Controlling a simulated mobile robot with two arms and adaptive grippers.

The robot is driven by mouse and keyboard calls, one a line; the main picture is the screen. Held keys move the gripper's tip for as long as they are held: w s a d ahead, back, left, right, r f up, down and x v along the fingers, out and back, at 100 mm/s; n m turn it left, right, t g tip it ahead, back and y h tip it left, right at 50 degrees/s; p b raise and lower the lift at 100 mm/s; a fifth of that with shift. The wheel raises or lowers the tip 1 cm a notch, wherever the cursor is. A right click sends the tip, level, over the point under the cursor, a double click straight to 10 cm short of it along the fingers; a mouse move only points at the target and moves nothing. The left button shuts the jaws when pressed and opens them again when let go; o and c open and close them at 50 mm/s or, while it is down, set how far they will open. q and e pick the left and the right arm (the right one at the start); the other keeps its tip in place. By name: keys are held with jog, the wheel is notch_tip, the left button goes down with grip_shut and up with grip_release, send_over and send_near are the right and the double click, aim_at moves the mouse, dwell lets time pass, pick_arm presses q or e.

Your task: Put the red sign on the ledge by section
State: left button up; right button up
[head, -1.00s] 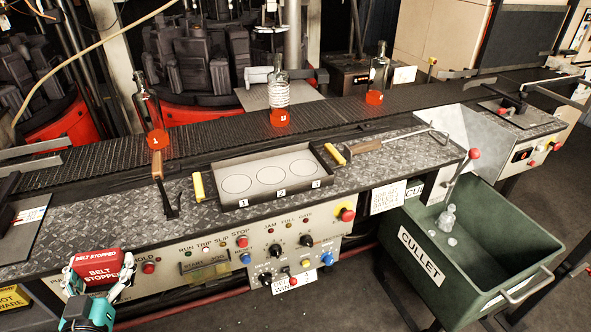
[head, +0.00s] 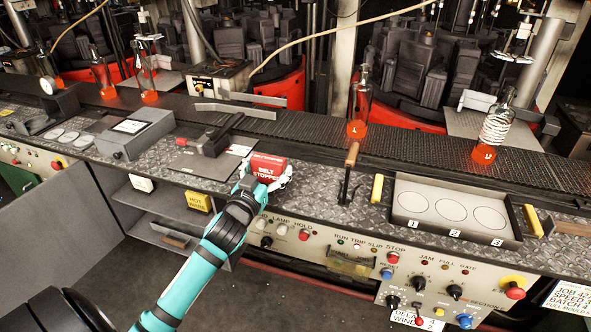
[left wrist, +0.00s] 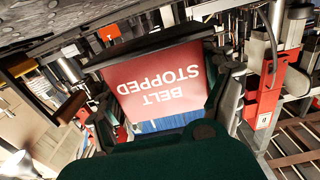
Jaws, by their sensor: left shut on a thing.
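The red sign (head: 268,166), lettered BELT STOPPED, is in my left gripper (head: 266,184). The gripper is shut on it, with fingers at its sides. In the head view the sign appears in front of the tread-plate ledge (head: 318,194), near its front edge. Whether it touches the ledge cannot be told. In the left wrist view the sign (left wrist: 172,78) lies between the fingers, its lettering upside down. My right gripper is not in view.
A tool with a wooden handle (head: 350,164) stands to the right on the ledge, beside a tray (head: 403,232) with numbered circles. A dark clamp-like tool (head: 213,138) lies to the left. Bottles with glowing orange bases, one of them (head: 359,105), stand along the belt (head: 420,142).

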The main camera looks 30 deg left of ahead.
pick_arm(q)
jog(key=w, duration=0.2)
jog(key=w+d, duration=0.1)
jog(key=w, duration=0.1)
jog(key=w+d, duration=0.1)
jog(key=w, duration=0.1)
jog(key=shift+w+d+f, duration=0.1)
jog(key=shift+w+f, duration=0.15)
jog(key=shift+w, duration=0.05)
jog(key=shift+w+f, duration=0.15)
jog(key=shift+f, duration=1.65)
jog(key=o, duration=1.1)
jog(key=shift+f, duration=0.15)
jog(key=shift+o, duration=0.2)
jog(key=v, duration=1.2)
jog(key=shift+b, duration=0.4)
